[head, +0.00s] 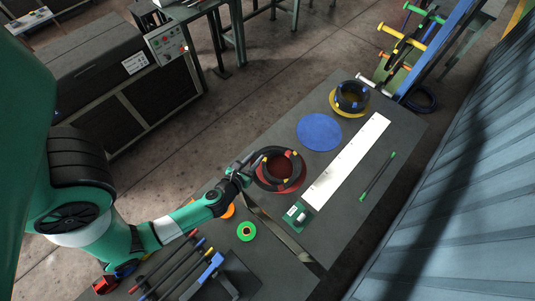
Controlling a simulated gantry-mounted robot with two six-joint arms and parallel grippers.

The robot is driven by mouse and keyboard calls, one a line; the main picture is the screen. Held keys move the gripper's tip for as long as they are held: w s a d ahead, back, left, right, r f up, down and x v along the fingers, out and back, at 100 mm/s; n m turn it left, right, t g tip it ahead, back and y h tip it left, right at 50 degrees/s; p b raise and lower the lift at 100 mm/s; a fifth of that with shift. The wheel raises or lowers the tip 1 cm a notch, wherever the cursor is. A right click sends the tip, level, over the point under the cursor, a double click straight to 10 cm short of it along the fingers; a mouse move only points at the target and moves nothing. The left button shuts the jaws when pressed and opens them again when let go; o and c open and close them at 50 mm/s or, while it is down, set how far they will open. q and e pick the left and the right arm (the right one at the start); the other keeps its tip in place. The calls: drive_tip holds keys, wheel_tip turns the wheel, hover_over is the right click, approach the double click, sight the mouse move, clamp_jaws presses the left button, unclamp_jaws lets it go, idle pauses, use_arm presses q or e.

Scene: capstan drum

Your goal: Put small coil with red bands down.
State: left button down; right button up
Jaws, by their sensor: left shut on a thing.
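My left gripper (251,165) is shut on the near left side of this coil. Whether the coil touches the mat or hangs just above it, I cannot tell. My right gripper is not in view.
A blue round mat (319,132) lies bare farther back. A second coil (352,97) sits on a yellow mat (337,108). A white strip (347,163), a green-ended rod (377,177) and a green tape roll (246,231) lie on the table.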

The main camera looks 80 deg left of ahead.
use_arm(q)
drive_tip(key=x, duration=0.3)
drive_tip(key=shift+w+a+r, duration=0.1)
drive_tip(key=shift+a+r, duration=0.05)
drive_tip(key=b, duration=0.3)
hover_over(266, 159)
drive_tip(key=f, duration=0.5)
drive_tip(key=shift+s+d, duration=0.35)
drive_tip(key=shift+w+a+f, duration=0.1)
drive_tip(key=shift+w+a, duration=0.1)
drive_tip(key=f+b, duration=0.3)
drive_tip(key=f, duration=0.1)
drive_tip(key=shift+w+a+b, duration=0.3)
drive_tip(key=shift+b, duration=0.05)
drive_tip(key=shift+s+f, duration=0.1)
drive_tip(key=shift+f, duration=0.05)
drive_tip(key=shift+f+b, duration=0.25)
drive_tip(key=shift+b, duration=0.05)
drive_tip(key=shift+f, duration=0.2)
